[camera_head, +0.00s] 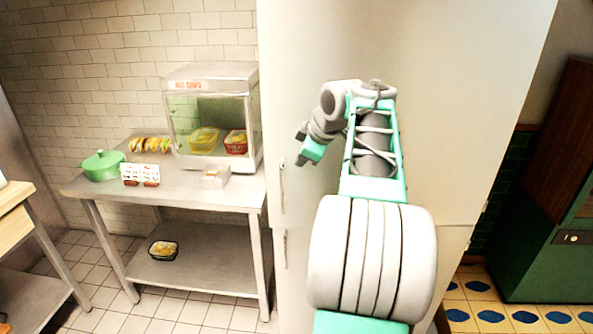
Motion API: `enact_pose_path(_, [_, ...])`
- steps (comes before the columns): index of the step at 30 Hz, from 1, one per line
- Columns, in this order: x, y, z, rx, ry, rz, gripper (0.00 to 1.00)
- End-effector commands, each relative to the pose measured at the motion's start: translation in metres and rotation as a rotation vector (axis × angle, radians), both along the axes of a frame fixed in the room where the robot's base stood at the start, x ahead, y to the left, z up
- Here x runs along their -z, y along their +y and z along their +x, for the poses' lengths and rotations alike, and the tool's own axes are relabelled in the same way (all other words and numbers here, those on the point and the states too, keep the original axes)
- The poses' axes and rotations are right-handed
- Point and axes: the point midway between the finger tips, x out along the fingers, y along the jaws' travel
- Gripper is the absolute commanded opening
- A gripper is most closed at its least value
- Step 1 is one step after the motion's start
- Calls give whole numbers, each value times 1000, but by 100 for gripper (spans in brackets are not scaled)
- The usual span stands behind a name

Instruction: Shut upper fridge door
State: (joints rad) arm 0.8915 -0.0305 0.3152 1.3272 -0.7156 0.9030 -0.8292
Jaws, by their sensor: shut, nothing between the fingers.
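The fridge is the tall cream-white cabinet in the middle of the head view. Its upper door (430,90) fills the top centre, with a slim upright handle (282,186) at its left edge. The upper door looks about flush with the lower door (294,285); I cannot tell whether a small gap is left. My arm reaches up in front of the fridge. My gripper (304,148) is shut and empty, near the left part of the upper door, a little right of and above the handle. I cannot tell if it touches the door.
A steel table (190,196) stands left of the fridge. It holds a glass display case (212,77), a green pot (102,165), a card (140,174) and hot dogs (150,145). A food tub (164,250) is on its lower shelf. A green cabinet (545,255) stands at right.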

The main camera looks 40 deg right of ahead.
Motion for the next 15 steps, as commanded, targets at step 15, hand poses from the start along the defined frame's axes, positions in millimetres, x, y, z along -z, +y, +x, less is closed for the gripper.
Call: enact_pose_path(15, [-12,-4,-109,87,12,37,0])
